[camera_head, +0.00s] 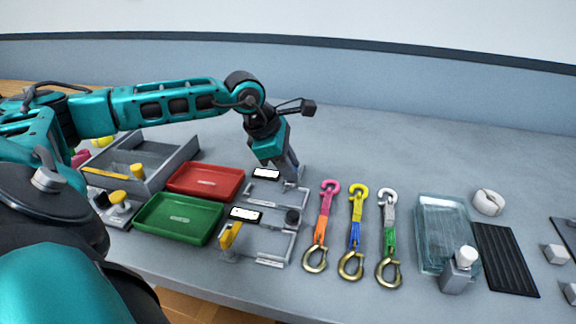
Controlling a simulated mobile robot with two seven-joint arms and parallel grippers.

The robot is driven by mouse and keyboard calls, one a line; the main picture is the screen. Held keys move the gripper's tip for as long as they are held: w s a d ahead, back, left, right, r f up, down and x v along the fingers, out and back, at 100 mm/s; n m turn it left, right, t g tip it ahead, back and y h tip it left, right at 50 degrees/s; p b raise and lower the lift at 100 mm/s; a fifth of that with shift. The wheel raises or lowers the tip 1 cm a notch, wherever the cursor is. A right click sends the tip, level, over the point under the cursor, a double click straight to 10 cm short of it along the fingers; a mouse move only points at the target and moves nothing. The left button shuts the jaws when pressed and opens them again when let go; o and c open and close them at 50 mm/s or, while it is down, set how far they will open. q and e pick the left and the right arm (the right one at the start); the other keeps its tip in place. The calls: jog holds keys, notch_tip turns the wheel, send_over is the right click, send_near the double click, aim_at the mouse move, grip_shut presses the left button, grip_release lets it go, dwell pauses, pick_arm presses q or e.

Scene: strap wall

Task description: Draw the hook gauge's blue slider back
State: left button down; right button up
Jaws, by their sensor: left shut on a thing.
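The hook gauge is a grey frame on the table, in two parts. The rear part (262,188) has a white display plate (266,173). The front part (268,247) has a second white plate (245,214) and a yellow slider (229,236). My left gripper (289,176) points down at the right end of the rear part. It is shut on a small piece there, seemingly the blue slider, mostly hidden by the fingers. My right gripper is out of the picture.
A red tray (205,169) and a green tray (150,220) lie left of the gauge. Three hooked straps (354,235) lie just to its right. A clear glass box (425,208) and a black ribbed mat (507,258) are farther right. The table behind is clear.

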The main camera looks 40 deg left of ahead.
pick_arm(q)
jog(key=shift+w+a, duration=0.35)
jog(key=shift+w, duration=0.3)
jog(key=shift+w+a, duration=0.3)
jog(key=shift+w, duration=0.3)
jog(key=shift+a+r, duration=0.1)
jog(key=c, duration=1)
grip_release()
jog(key=shift+w, duration=0.15)
jog(key=shift+o, duration=0.3)
jog(key=v, duration=1.3)
jog(key=shift+p, duration=0.4)
